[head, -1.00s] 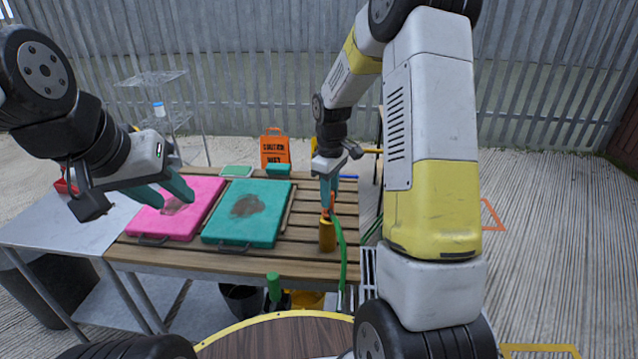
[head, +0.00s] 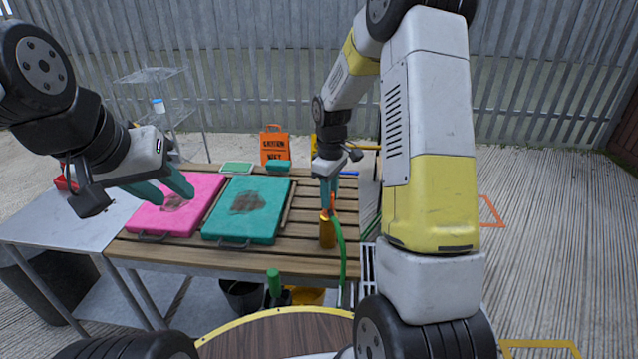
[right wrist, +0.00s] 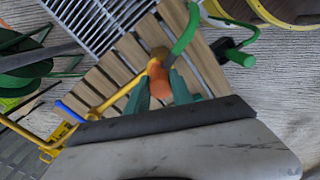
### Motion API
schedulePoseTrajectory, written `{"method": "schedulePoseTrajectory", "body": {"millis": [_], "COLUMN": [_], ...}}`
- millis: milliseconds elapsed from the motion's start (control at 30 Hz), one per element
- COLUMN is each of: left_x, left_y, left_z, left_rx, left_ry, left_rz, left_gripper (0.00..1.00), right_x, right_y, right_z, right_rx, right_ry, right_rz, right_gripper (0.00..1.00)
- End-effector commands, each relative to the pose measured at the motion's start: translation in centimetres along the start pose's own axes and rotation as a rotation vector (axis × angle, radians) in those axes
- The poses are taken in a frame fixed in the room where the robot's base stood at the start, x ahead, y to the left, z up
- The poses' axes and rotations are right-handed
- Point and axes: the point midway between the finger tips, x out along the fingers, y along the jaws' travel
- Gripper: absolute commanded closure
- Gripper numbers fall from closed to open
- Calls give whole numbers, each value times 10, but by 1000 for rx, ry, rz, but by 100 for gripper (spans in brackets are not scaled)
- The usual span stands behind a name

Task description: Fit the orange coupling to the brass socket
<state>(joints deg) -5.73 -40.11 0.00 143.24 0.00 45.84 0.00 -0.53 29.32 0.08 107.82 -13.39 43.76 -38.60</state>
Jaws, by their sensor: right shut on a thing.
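My right gripper (head: 328,198) points down over the slatted wooden table and is shut on the orange coupling (head: 331,213). The brass socket (head: 327,234) stands upright on the table right under the coupling. In the right wrist view the coupling (right wrist: 158,80) sits between the teal fingers, with a bit of the brass socket (right wrist: 160,52) just past its end. I cannot tell whether the coupling is seated in the socket or only touching it. A green hose (head: 342,262) runs from the coupling over the table's front edge. My left gripper (head: 168,188) is open and empty above the pink panel.
A pink panel (head: 196,188) and a teal panel (head: 268,215), each with a dark stain, lie left of the socket. An orange caution sign (head: 275,148) stands behind. A grey metal table (head: 60,225) adjoins at the left. A grate (head: 367,268) is by the right end.

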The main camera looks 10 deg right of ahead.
Motion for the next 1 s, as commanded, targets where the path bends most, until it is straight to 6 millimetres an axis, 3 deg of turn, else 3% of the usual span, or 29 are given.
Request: {"method": "schedulePoseTrajectory", "body": {"millis": [367, 400, 533, 833, 1000], "left_x": [0, 0, 0, 0, 0], "left_y": [0, 0, 0, 0, 0], "left_z": [0, 0, 0, 0, 0], "left_rx": [0, 0, 0, 0, 0], "left_ry": [0, 0, 0, 0, 0], "left_rz": [0, 0, 0, 0, 0], "left_gripper": [64, 64, 64, 64, 64], "right_x": [3, 3, 3, 2, -16], "right_y": [0, 0, 0, 0, 1], "right_z": [0, 0, 0, 0, 0], "right_rx": [0, 0, 0, 0, 1], "right_ry": [0, 0, 0, 0, 2], "right_rz": [0, 0, 0, 0, 2], "right_gripper": [100, 71, 47, 47, 47]}}
